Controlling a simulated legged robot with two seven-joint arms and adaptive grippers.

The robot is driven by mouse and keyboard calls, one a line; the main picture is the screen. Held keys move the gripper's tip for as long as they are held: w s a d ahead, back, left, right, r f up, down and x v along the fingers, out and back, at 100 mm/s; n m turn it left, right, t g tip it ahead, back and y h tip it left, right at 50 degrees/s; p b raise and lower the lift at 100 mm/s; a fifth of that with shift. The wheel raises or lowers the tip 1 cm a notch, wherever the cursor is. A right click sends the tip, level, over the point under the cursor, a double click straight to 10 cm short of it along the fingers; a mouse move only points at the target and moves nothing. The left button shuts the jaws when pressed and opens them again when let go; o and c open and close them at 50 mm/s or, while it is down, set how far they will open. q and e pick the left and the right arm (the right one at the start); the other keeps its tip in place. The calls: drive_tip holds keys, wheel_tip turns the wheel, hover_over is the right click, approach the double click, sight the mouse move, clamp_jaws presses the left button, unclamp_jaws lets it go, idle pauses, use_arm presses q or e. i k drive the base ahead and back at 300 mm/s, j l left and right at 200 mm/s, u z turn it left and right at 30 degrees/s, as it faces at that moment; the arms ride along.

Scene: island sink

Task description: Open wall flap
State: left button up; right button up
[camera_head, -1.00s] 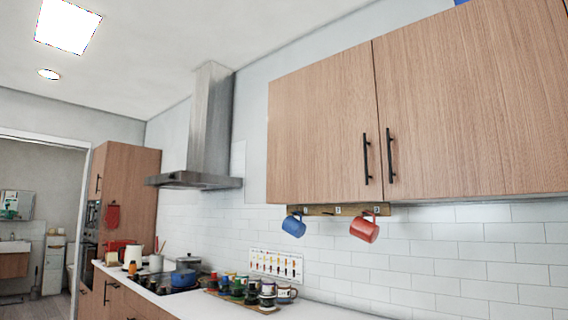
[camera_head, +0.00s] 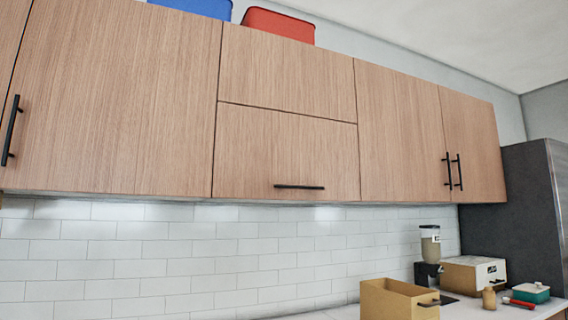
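The wall flap (camera_head: 287,150) is a wood-faced panel in the middle of the row of wall cabinets. It is shut and flush with its neighbours. A black horizontal bar handle (camera_head: 299,187) sits near its lower edge. A second wood panel (camera_head: 288,72) lies directly above it, split from it by a thin seam. Neither of my grippers shows in the head view.
Tall cabinet doors with vertical black handles (camera_head: 11,130) (camera_head: 453,171) flank the flap. Blue (camera_head: 198,7) and red (camera_head: 279,25) bins stand on top. Below, the counter holds an open wooden box (camera_head: 398,300), a grinder-like appliance (camera_head: 430,250) and a beige appliance (camera_head: 474,273). A dark fridge-like unit (camera_head: 508,205) stands right.

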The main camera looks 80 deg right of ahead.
sight(259, 154)
drive_tip(key=z, duration=2.15)
